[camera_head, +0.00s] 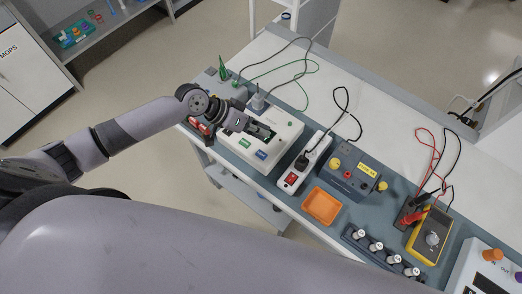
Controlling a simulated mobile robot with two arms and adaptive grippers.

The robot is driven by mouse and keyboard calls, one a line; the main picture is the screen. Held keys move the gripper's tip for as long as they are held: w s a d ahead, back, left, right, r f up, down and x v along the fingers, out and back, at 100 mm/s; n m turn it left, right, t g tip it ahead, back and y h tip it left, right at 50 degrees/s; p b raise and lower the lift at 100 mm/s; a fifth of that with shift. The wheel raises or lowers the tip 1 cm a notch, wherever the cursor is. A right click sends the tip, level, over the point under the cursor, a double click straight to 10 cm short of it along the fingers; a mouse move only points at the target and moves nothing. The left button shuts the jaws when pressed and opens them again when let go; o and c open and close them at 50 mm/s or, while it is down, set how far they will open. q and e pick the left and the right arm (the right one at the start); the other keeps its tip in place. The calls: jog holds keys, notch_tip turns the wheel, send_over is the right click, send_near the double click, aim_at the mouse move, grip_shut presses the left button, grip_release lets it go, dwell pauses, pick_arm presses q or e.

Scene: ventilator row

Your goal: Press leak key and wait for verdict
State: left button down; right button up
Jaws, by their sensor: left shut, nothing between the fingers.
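A white tester box (284,130) stands on the bench mat. On its near face are a green key (244,144) and a blue key (261,155). Their lettering is too small to read, so I cannot tell which is the leak key. My left gripper (266,132) is shut and empty. It reaches in from the left over the top of the box, just beyond the two keys in the picture. It hides part of the box's top, and any display there cannot be read. I cannot tell whether the fingertips touch the box. My right gripper is not in view.
Right of the box are a white power strip (313,157) with a red switch, a blue-grey box (345,182), an orange tray (321,206) and a yellow meter (430,238). Black and green cables loop behind. The bench's white rear strip (385,125) is mostly clear.

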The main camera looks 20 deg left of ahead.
pick_arm(q)
jog(key=shift+w+a+r, duration=0.1)
jog(key=shift+a+r, duration=0.05)
jog(key=b, duration=0.7)
send_over(261, 152)
notch_tip(261, 152, down, 7)
jog(key=shift+a+f, duration=0.1)
jog(key=shift+f, duration=0.05)
jog(key=shift+f+b, duration=0.35)
jog(key=shift+f, duration=0.45)
dwell(0.6)
jog(key=shift+f, duration=0.4)
